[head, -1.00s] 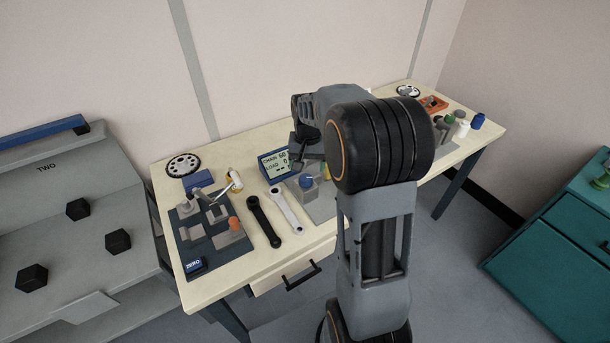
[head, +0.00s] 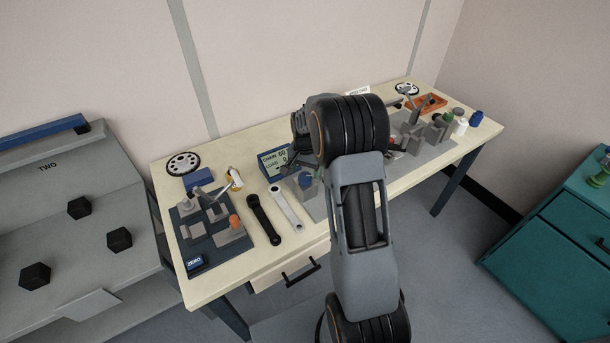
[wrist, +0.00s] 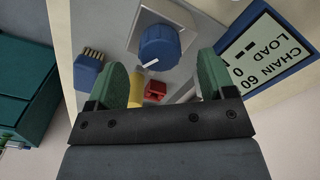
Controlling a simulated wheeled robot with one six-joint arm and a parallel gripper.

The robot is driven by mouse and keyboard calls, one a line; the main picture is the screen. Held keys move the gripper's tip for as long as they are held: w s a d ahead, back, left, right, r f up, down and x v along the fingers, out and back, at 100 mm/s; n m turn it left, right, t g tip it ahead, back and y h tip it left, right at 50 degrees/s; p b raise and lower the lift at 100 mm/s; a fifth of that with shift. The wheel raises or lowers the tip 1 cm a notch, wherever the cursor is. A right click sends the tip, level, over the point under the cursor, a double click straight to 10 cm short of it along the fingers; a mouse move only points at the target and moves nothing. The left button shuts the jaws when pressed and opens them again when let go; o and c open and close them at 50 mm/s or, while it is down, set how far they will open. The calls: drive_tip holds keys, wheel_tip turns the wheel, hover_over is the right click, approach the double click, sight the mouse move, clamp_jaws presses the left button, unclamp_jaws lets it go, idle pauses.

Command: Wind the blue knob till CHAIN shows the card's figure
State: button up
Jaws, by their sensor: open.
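The blue knob (wrist: 160,47) sits on a grey box, its white pointer mark facing the lower left of the wrist view. It also shows in the head view (head: 305,179), partly covered. My gripper (wrist: 162,62) is open and empty. Its green-padded fingers stand to either side of the knob in the wrist view; I cannot tell whether they reach down around it. The blue-framed display (wrist: 268,48) reads CHAIN 60 and LOAD 0, upside down there; it stands beside the knob in the head view (head: 274,163). A white card (head: 357,90) at the bench's back is too small to read.
Grey fixtures (head: 415,125) stand to the right.

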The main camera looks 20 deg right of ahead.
sight(305, 176)
drive_tip(key=shift+f, duration=1.6)
drive_tip(key=c, duration=0.9)
drive_tip(key=shift+f+m+b, duration=0.1)
drive_tip(key=shift+m+b, duration=0.3)
drive_tip(key=shift+m, duration=0.4)
drive_tip(key=m, duration=0.2)
drive_tip(key=shift+m+b, duration=0.35)
drive_tip(key=shift+m, duration=0.05)
drive_tip(key=o, duration=0.9)
